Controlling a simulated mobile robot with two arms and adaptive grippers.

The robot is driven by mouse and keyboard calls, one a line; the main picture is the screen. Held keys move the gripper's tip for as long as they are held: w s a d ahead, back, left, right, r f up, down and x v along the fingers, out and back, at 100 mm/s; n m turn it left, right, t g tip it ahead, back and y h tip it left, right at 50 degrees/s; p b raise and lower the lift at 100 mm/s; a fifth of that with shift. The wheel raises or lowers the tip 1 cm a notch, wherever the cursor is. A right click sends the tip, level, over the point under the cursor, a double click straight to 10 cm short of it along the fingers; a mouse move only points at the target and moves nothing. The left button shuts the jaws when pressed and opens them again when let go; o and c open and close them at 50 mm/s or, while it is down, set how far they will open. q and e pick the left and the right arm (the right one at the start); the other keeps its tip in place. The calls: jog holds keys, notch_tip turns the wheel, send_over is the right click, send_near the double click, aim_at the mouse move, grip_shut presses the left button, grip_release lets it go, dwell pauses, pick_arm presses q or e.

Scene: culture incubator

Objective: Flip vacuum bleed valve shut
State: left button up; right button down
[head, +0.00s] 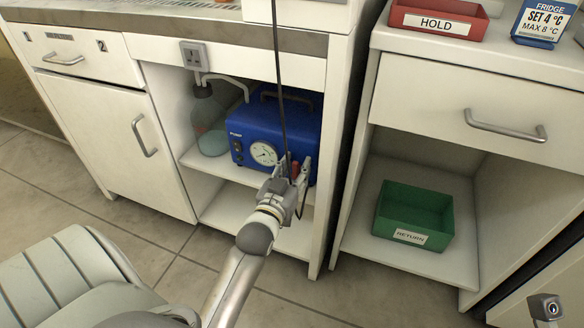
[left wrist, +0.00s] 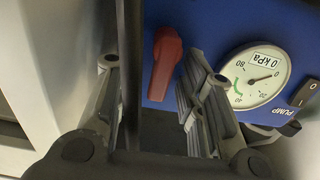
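The blue vacuum pump (head: 262,127) stands on the upper shelf of the open bench bay. The bleed valve's red lever (head: 295,170) is on its front, right of the gauge, and partly hidden by my gripper. In the left wrist view the red lever (left wrist: 163,65) lies between the fingers, nearer the right finger; I cannot tell whether they touch. My left gripper (head: 294,165) is open, at the pump's front. The round gauge (head: 263,153) has its needle near 0 kPa in the left wrist view (left wrist: 255,78). My right gripper is not in view.
A dark hanging cable (head: 280,80) passes close by my left gripper. A bottle (head: 208,120) stands left of the pump. The bay's right side panel (head: 337,170) is close to the gripper. A green RETURN bin (head: 412,215) sits in the right-hand cabinet.

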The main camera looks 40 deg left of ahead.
pick_arm(q)
jog(key=v, duration=1.2)
dwell(0.3)
